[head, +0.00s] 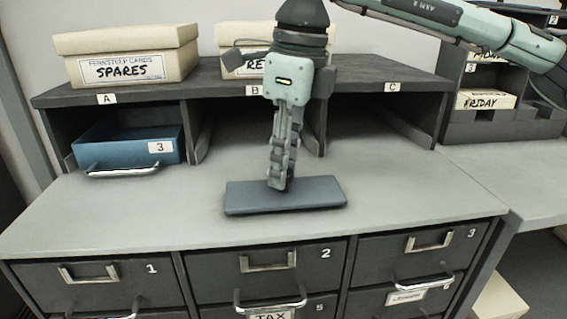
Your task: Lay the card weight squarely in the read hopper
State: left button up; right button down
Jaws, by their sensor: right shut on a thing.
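The card weight appears to be the flat dark blue-grey slab (318,190) at the middle of the grey cabinet top. My right gripper (278,184) points straight down and is shut on it near the slab's middle. The slab looks level, its long side running roughly along the cabinet front. I cannot tell whether it touches the top or hangs just above it. Whatever the slab has for a handle is hidden by the fingers. I see nothing that I can tell to be the read hopper. My left gripper is not in view.
Behind stands a dark shelf with bays A, B and C (384,130). A blue tray marked 3 (125,145) sits in bay A. Boxes, one marked SPARES (127,60), stand on the shelf. The cabinet top (420,190) is clear around the slab. Drawers with handles are below.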

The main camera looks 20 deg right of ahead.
jog(key=shift+f, duration=0.35)
jog(key=shift+f, duration=0.1)
jog(key=c, duration=1.3)
grip_release()
